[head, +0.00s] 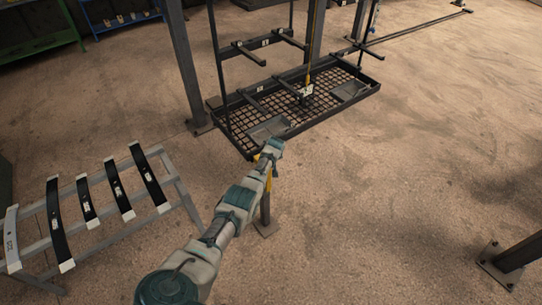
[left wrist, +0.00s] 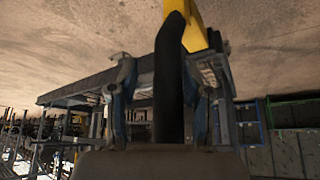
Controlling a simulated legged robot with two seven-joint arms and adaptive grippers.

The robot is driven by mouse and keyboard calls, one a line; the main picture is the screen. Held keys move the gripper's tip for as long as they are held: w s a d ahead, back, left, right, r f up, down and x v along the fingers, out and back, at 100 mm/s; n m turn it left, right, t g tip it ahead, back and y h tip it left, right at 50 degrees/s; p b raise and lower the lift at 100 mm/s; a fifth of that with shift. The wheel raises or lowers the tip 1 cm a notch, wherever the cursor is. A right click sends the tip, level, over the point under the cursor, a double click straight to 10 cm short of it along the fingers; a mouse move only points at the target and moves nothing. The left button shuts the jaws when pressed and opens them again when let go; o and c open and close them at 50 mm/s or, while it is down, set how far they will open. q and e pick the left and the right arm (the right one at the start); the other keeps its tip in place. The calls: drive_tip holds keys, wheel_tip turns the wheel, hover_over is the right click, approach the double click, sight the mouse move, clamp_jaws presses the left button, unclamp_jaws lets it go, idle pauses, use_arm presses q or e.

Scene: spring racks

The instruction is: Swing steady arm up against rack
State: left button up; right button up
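The rack (head: 232,100) is a dark upright frame with prongs and a mesh-floored base tray, beyond my left arm in the head view. My left gripper (head: 270,150) is by the tray's near corner. A yellow piece (head: 257,158) shows beside it, above a short dark post (head: 265,212) with a floor plate. In the left wrist view, a bent black bar (left wrist: 170,90) meets a yellow part (left wrist: 200,25) and runs between the fingers of my left gripper (left wrist: 165,85). The fingers stand apart, with gaps beside the bar. I cannot tell which part is the steady arm. My right gripper is not visible.
A low grey stand (head: 170,185) holding several dark leaf springs is at left. A grey post (head: 185,65) stands left of the rack. Another dark post (head: 518,253) is at lower right. The floor between is clear.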

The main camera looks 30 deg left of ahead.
use_arm(q)
drive_tip(key=shift+w+a, duration=0.1)
drive_tip(key=shift+w, duration=0.1)
drive_tip(key=shift+s+r, duration=0.3)
drive_tip(key=shift+r, duration=0.55)
drive_tip(key=v, duration=1)
drive_tip(key=shift+d, duration=0.4)
drive_tip(key=shift+s+f, duration=0.1)
drive_tip(key=shift+f, duration=0.05)
drive_tip(key=s+d+f+m+g, duration=0.1)
drive_tip(key=s+d+f+m, duration=0.15)
drive_tip(key=s+f, duration=0.65)
drive_tip(key=s+d+f+m+h, duration=0.1)
drive_tip(key=s+d+f, duration=0.35)
drive_tip(key=f, duration=0.85)
drive_tip(key=s+d+f+m+g, duration=0.1)
drive_tip(key=s+d+f+m, duration=0.15)
drive_tip(key=s+f, duration=0.6)
drive_tip(key=s+d+f+m+h, duration=0.1)
drive_tip(key=s+d+f, duration=0.3)
drive_tip(key=s, duration=0.6)
drive_tip(key=s+d+f+m+h, duration=0.1)
drive_tip(key=s+d+f, duration=0.3)
drive_tip(key=s, duration=0.6)
drive_tip(key=s+d+f+m+g, duration=0.1)
drive_tip(key=s+d+f, duration=0.3)
drive_tip(key=s+f, duration=0.3)
drive_tip(key=s, duration=0.3)
drive_tip(key=shift+f+h, duration=0.35)
drive_tip(key=shift+h, duration=0.05)
